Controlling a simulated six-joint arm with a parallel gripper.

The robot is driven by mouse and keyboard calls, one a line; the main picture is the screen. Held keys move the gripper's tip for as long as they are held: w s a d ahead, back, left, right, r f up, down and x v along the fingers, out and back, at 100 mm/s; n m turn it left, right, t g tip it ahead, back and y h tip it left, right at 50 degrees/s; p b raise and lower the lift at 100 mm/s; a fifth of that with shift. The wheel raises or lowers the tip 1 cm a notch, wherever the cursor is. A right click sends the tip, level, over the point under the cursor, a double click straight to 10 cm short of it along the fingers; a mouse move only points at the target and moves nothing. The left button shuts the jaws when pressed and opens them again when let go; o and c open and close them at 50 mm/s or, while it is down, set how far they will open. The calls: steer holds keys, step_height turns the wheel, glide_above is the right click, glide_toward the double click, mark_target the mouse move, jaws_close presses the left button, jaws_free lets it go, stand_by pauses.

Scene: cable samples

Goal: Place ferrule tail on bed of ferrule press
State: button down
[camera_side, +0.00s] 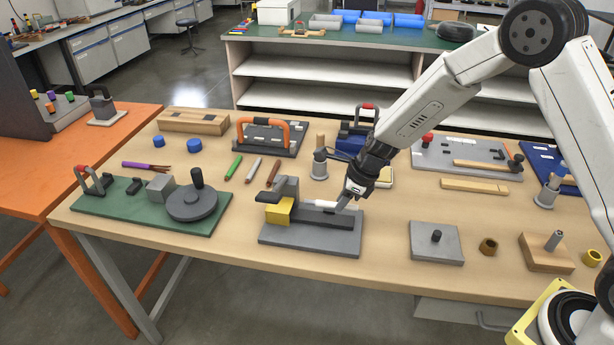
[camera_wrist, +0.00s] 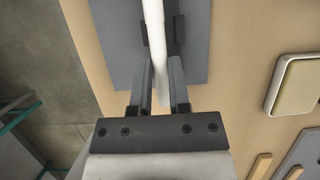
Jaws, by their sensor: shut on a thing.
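The ferrule press stands at the front middle of the table in the side view, with a grey base plate (camera_side: 335,243), a yellow block (camera_side: 279,210) and a dark grey upright at its left end. A dark raised bed (camera_side: 318,217) runs along the plate. My gripper (camera_side: 341,206) is low over the bed's right part, tilted. It is shut on the white ferrule tail (camera_side: 325,203), which lies along the top of the bed; whether it touches is unclear. In the wrist view the tail (camera_wrist: 154,20) passes between the fingers (camera_wrist: 162,38), above the grey plate. Its far end is out of frame.
A grey cup with a wooden handle (camera_side: 320,165) stands behind the press. A green board with a round grey wheel (camera_side: 192,203) is left, a grey block with a peg (camera_side: 436,243) right. A cream-topped pad (camera_wrist: 296,84) lies near my gripper.

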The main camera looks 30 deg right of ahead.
mark_target(339, 219)
steer(key=shift+w+f, duration=0.1)
steer(key=shift+f, duration=0.05)
steer(key=shift+w+f, duration=0.3)
steer(key=shift+f, duration=1.5)
steer(key=shift+f, duration=0.1)
steer(key=c, duration=0.6)
jaws_free()
steer(key=shift+v, duration=6.15)
steer(key=shift+a, duration=0.1)
